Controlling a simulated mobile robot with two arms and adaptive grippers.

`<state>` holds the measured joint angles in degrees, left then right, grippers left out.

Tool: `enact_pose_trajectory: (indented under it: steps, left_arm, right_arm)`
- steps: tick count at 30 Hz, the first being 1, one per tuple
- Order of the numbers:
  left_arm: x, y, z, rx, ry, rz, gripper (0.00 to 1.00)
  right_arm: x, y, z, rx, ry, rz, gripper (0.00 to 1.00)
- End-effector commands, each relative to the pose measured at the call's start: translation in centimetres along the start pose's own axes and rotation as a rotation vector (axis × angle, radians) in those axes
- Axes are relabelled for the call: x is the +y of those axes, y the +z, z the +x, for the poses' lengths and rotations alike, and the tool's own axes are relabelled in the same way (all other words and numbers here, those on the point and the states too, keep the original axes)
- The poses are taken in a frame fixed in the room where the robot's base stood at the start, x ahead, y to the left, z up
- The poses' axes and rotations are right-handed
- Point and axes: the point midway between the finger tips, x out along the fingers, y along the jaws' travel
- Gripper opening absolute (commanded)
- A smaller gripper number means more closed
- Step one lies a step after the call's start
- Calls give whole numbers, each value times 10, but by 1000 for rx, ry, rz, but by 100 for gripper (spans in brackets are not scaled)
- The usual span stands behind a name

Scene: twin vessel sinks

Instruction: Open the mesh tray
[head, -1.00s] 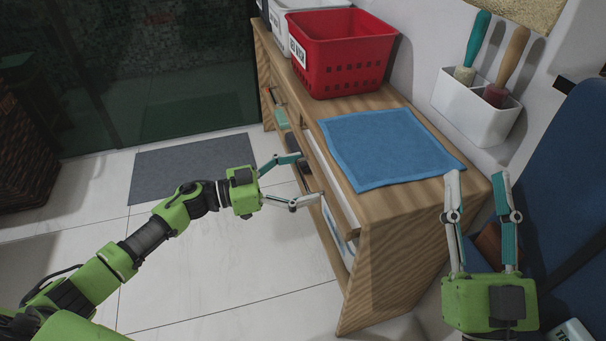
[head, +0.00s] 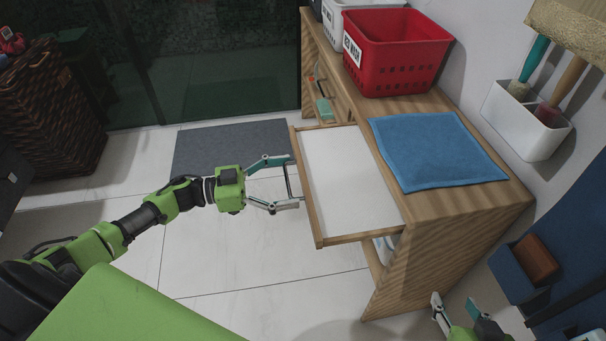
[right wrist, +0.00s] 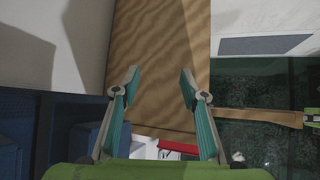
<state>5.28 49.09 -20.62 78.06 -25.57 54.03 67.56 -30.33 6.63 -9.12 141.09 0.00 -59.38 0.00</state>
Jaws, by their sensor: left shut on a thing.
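A shallow wooden tray (head: 345,181) with a pale, plain-looking bottom stands pulled out of the wooden cabinet (head: 440,225), toward the left. I cannot make out mesh on it. Its dark handle (head: 288,180) is on the front edge. My left gripper (head: 296,181) is at this handle, with a finger on either side, and is shut on it. My right gripper (head: 456,302) is low at the bottom right in the head view, partly cut off. In the right wrist view (right wrist: 159,82) its fingers are apart and empty, in front of a wooden panel.
A blue cloth (head: 436,150) and a red basket (head: 396,50) lie on the cabinet top. A white wall holder (head: 525,120) with brushes hangs at the right. A blue box (head: 515,272) stands near my right gripper.

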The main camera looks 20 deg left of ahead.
Motion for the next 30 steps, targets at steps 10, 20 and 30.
enact_pose_trajectory:
  steps: [10,20,30]
  left_arm:
    - [-3,0,-17,-3,-10,1,50]
    - [-3,0,-17,-2,-10,2,95]
    - [-1,0,-20,-2,-5,1,95]
  right_arm:
    - [2,21,-4,-89,5,1,40]
    - [2,21,-4,-89,5,1,40]
    - [2,21,-4,-89,5,1,40]
